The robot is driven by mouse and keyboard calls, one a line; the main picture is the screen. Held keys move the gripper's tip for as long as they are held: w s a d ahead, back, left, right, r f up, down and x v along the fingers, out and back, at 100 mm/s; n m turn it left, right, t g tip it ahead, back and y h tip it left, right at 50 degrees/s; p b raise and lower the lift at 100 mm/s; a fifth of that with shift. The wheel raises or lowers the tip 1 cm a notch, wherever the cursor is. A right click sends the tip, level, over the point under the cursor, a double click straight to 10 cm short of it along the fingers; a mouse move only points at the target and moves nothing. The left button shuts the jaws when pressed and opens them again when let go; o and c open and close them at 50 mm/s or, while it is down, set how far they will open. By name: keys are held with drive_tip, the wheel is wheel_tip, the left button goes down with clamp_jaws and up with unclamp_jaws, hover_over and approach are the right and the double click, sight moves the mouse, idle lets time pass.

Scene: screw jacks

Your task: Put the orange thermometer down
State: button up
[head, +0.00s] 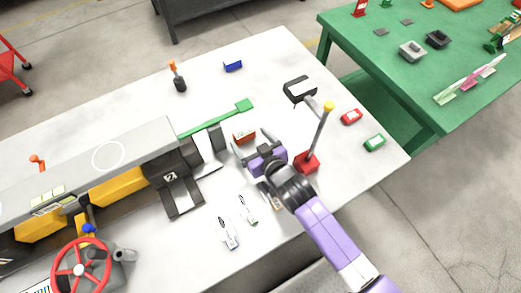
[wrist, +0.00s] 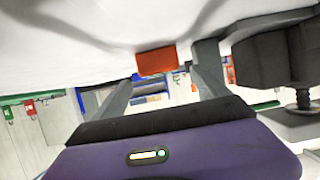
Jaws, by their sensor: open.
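The orange thermometer (head: 244,136) is a small orange-red block on the white table (head: 285,60), just beyond my fingertips. In the wrist view the orange thermometer (wrist: 157,61) shows between the two fingers, with a gap on each side. It appears to rest on the table surface, though its contact is hard to see. My purple gripper (head: 252,141) is open and low over the table. Its fingers also show in the wrist view (wrist: 162,78), apart and with nothing clamped between them.
A red-based post with a yellow top (head: 307,161) stands close right of my gripper. A black-and-white device (head: 299,89) is behind. A green lever (head: 215,118) and the grey machine (head: 170,175) are left. Red (head: 351,116) and green (head: 374,142) small devices lie right.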

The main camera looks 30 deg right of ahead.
drive_tip(key=v, duration=0.7)
drive_tip(key=shift+s+r+b, duration=0.2)
drive_tip(key=shift+s+b, duration=0.05)
drive_tip(key=shift+b, duration=0.05)
drive_tip(key=s, duration=0.7)
drive_tip(key=shift+s+d+r, duration=0.2)
drive_tip(key=shift+s+r, duration=0.1)
drive_tip(key=s+r, duration=0.6)
drive_tip(key=s, duration=0.3)
drive_tip(key=s+d+r+t, duration=0.1)
drive_tip(key=s+r, duration=0.6)
drive_tip(key=s, duration=0.3)
drive_tip(key=shift+r, duration=0.3)
drive_tip(key=shift+s+r, duration=0.25)
drive_tip(key=shift+r, duration=0.1)
drive_tip(key=c, duration=0.6)
